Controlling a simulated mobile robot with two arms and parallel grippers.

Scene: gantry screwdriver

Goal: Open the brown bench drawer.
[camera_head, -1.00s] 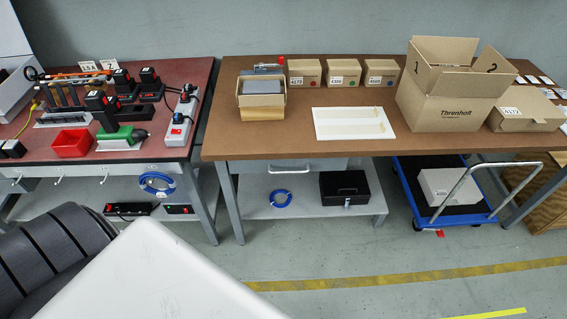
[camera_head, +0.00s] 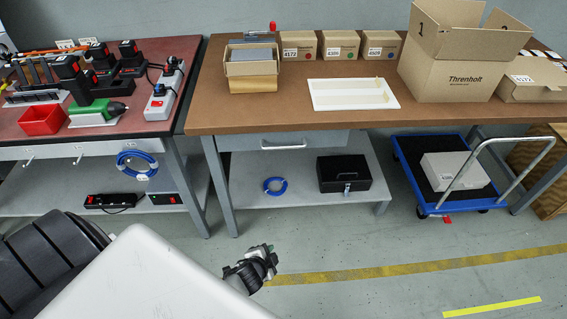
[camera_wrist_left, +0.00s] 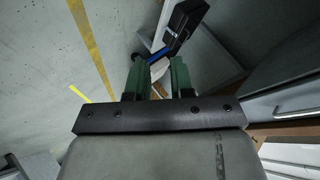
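The brown bench's drawer (camera_head: 310,142) is a grey front under the brown top, with a light bar handle (camera_head: 284,147). It looks closed. In the left wrist view the drawer front (camera_wrist_left: 285,88) and its handle (camera_wrist_left: 298,107) show at the right edge. My left gripper (camera_head: 268,252) is below and in front of the bench, over the floor, apart from the drawer. In the left wrist view its green fingers (camera_wrist_left: 158,80) stand apart with nothing between them. My right gripper is not in view.
The brown bench (camera_head: 240,118) carries cartons and a white tray (camera_head: 350,94). Its lower shelf (camera_head: 310,185) holds a black box (camera_head: 343,172) and a blue coil (camera_head: 275,186). A blue cart (camera_head: 430,207) stands to the right, a red bench (camera_head: 140,122) to the left. Floor in front is clear.

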